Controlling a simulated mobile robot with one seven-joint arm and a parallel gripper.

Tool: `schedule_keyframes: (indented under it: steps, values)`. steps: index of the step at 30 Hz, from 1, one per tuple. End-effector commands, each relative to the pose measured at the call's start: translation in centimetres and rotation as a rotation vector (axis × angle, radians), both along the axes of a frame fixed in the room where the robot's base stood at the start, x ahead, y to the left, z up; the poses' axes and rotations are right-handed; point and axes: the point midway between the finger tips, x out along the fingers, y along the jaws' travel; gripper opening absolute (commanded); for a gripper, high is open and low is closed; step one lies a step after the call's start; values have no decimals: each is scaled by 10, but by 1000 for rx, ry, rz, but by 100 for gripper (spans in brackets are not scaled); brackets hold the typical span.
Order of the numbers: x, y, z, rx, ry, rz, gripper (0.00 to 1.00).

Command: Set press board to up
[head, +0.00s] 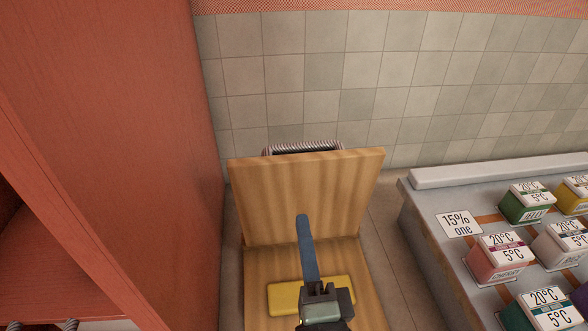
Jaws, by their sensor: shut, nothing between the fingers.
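The press board, as far as I can tell, is the upright wooden panel (270,195), raised at the back of a flat wooden base (258,262) and leaning slightly. A yellow block (284,298) lies on the base. My gripper (303,220) reaches in from the bottom, its blue fingers closed together with nothing between them. The fingertips overlap the lower middle of the panel in the picture. I cannot tell whether they touch it. My gripper covers part of the base and the yellow block.
A tall red cabinet (110,120) stands close on the left. On the right, a grey counter (425,212) carries several coloured canisters (500,256) and a "15% one" label (459,224). A ribbed dark-and-light object (303,148) shows behind the panel. A tiled wall (330,75) closes the back.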

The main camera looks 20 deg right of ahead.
Motion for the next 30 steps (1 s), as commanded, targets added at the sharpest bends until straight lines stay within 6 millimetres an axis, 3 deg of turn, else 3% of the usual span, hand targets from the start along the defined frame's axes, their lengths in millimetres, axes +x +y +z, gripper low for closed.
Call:
schedule_keyframes:
  steps: [15, 21, 30]
  values:
    - [83, -23, 16, -1, 0, 2, 0]
    - [96, -27, 17, -1, 1, 1, 0]
    - [97, -28, 16, -2, 2, 1, 0]
